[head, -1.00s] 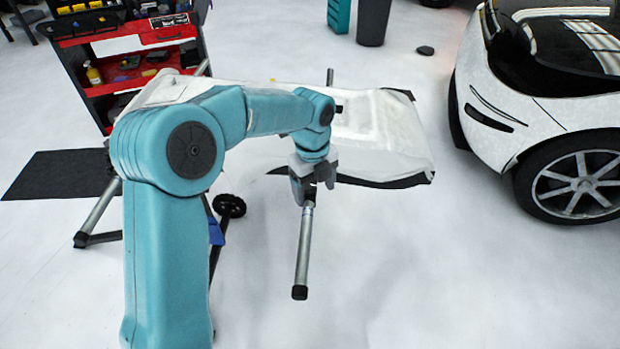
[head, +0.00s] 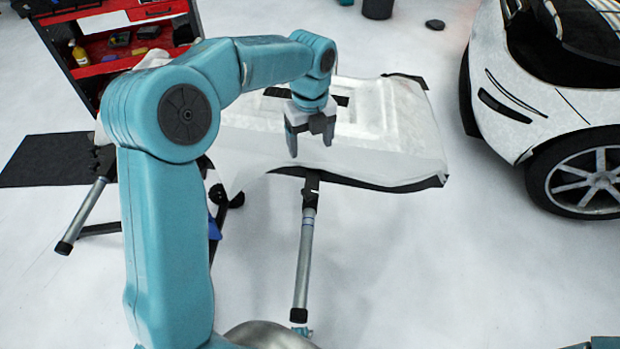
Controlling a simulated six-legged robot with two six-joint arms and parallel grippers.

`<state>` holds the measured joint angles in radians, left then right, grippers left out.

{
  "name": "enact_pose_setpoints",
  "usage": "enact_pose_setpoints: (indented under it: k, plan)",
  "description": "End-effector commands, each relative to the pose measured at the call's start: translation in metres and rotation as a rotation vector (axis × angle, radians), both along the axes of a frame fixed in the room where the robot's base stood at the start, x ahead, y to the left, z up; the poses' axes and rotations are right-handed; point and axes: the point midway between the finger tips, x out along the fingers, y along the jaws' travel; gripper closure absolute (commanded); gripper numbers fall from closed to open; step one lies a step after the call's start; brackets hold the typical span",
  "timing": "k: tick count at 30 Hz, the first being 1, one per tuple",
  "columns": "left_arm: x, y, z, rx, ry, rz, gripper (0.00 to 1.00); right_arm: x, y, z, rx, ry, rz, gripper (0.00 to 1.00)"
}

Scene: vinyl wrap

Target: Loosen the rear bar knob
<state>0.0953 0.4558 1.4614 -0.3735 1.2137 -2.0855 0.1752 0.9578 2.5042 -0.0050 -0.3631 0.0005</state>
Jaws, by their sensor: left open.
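A grey metal bar (head: 304,258) with a black end cap sticks out toward me from under the white-covered panel (head: 395,130). A dark fitting (head: 310,192) sits on the bar near the panel's edge. I cannot tell for sure which part is the rear bar knob. My left gripper (head: 310,150) is open and empty, pointing down over the panel's near edge, just beyond the dark fitting and apart from it. My left arm hides the panel's left part and much of the stand. My right gripper is not in view.
A second leg (head: 85,212) of the stand and a dark round part (head: 237,200) show at the left. A red tool cart (head: 120,60) stands at the back left, beside a black mat (head: 50,160). A white car (head: 545,100) is at right. Floor in front is clear.

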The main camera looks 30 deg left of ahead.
Motion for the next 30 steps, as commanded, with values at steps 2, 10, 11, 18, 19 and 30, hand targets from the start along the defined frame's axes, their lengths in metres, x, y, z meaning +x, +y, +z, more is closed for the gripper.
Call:
enact_pose_setpoints:
  k: [2, 10, 11, 18, 19, 30]
  plan:
    - [-0.003, -0.002, -0.005, 0.0, 0.002, -0.002, 0.24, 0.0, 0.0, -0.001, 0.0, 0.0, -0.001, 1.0]
    - [-0.009, -0.004, -0.058, -0.001, 0.005, -0.001, 0.24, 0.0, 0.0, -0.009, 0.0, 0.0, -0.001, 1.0]
    - [-0.009, -0.004, -0.066, -0.001, 0.006, -0.001, 0.24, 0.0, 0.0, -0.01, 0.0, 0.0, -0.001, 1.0]
    - [-0.009, -0.003, -0.121, 0.0, 0.005, -0.001, 0.24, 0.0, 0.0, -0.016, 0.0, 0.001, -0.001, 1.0]
    - [-0.009, -0.003, -0.127, -0.001, 0.004, -0.001, 0.24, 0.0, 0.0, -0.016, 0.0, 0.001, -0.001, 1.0]
    - [-0.006, -0.002, -0.162, -0.001, 0.001, 0.0, 0.24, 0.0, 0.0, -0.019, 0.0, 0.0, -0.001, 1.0]
